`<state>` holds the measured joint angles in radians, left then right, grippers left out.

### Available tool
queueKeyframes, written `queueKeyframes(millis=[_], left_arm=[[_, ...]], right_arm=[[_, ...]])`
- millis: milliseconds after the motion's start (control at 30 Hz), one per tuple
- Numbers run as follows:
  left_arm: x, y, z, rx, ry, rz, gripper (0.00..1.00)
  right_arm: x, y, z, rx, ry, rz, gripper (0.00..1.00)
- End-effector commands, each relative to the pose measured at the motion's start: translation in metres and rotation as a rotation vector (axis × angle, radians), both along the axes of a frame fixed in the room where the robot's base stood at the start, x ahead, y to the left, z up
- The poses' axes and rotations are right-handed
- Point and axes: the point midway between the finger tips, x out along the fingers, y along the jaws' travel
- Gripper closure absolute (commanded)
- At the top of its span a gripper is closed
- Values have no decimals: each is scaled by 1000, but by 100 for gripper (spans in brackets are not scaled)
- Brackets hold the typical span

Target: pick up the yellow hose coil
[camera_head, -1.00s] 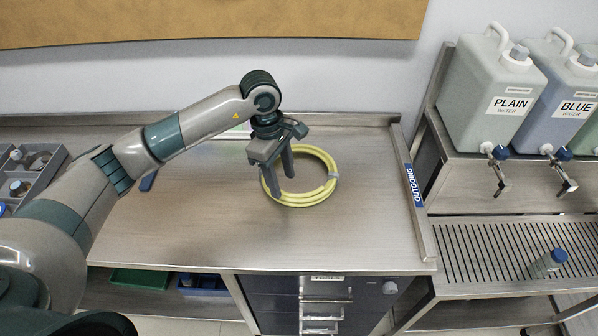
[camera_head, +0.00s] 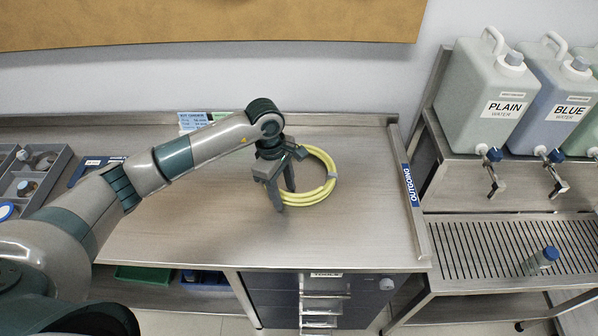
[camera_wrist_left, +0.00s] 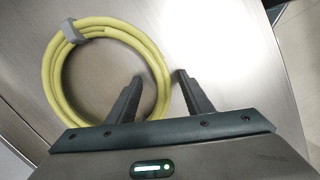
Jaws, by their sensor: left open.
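My left gripper (camera_head: 285,202) is open at the coil's left side, pointing down. In the left wrist view the fingers of my left gripper (camera_wrist_left: 157,82) stand either side of the coil's near strands, one inside the ring and one outside. I cannot tell whether they touch it. My right gripper is not in view.
A raised rail marked OUTGOING (camera_head: 411,190) edges the bench at right. Beyond it stand water jugs (camera_head: 487,90) over a slotted drain rack (camera_head: 480,250) with a small bottle (camera_head: 543,259). A grey compartment tray (camera_head: 50,160) lies at left. Bare bench (camera_head: 190,235) surrounds the coil.

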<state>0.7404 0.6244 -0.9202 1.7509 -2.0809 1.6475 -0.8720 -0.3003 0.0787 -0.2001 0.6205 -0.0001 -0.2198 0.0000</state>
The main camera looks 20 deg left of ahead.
Motion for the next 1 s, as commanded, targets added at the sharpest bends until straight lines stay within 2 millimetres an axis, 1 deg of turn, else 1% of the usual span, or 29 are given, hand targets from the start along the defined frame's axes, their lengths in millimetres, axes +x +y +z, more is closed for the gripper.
queueKeyframes(millis=[100, 133, 167, 200, 267, 300, 333, 600, 767, 867, 1000], left_arm=[[0, 0, 0, 0, 0, 0, 53], [0, 0, 0, 0, 0, 0, 56], [0, 0, 0, 0, 0, 0, 63], [0, 0, 0, 0, 0, 0, 73], [0, 0, 0, 0, 0, 0, 87], [0, 0, 0, 0, 0, 0, 96], [0, 0, 0, 0, 0, 0, 100], [1, 0, 1, 0, -3, 0, 100], [2, 0, 5, -1, -5, 1, 100], [2, 0, 12, -2, -6, 0, 100], [2, 0, 28, -2, -7, -1, 100]], right_arm=[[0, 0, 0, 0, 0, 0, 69], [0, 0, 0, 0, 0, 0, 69], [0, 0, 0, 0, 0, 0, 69], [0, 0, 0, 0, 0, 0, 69], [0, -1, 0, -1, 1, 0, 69], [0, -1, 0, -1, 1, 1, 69], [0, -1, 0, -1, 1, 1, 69], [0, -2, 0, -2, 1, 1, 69], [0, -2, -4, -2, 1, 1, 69], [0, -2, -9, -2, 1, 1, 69], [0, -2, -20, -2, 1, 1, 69]])
